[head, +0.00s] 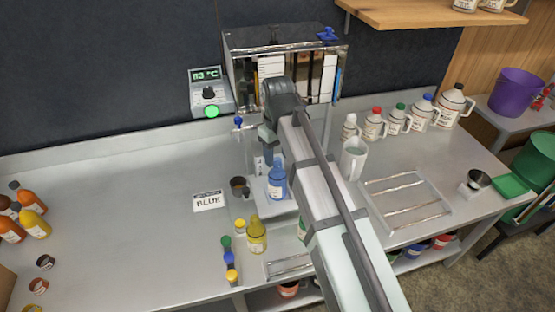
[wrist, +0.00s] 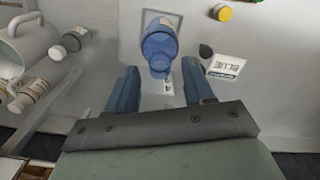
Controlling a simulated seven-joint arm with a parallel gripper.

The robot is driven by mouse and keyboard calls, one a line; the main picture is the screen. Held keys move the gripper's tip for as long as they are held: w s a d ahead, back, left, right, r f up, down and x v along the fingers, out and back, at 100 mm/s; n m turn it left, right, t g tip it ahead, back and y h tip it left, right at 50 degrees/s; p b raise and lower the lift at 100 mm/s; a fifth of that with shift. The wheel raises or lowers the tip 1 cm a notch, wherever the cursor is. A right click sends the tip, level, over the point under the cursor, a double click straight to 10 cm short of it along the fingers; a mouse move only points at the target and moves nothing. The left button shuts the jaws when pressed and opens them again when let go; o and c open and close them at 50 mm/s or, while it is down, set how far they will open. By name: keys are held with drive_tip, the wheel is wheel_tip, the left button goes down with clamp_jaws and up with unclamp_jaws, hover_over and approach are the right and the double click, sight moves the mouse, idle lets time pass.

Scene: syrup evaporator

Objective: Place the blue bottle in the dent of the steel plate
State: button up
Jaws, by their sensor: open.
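The blue bottle (head: 277,181) stands upright on the pale steel plate (head: 286,207) in the middle of the counter. In the wrist view the bottle (wrist: 159,42) lies just beyond my fingertips, in line with the gap between them. My gripper (head: 267,152) points down close behind the bottle in the head view. In the wrist view my gripper (wrist: 160,68) is open, with nothing between its fingers. The plate (wrist: 130,22) shows around the bottle there. The dent cannot be made out, so I cannot tell whether the bottle's base sits in it.
A BLUE card (head: 209,201) and a dark cup (head: 238,187) are to the left. A yellow bottle (head: 257,236) and several small caps stand in front. The counter's left middle is clear.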

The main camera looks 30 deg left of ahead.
wheel_tip(320, 180, up, 9)
drive_tip(key=shift+r, duration=0.2)
idle(0.3)
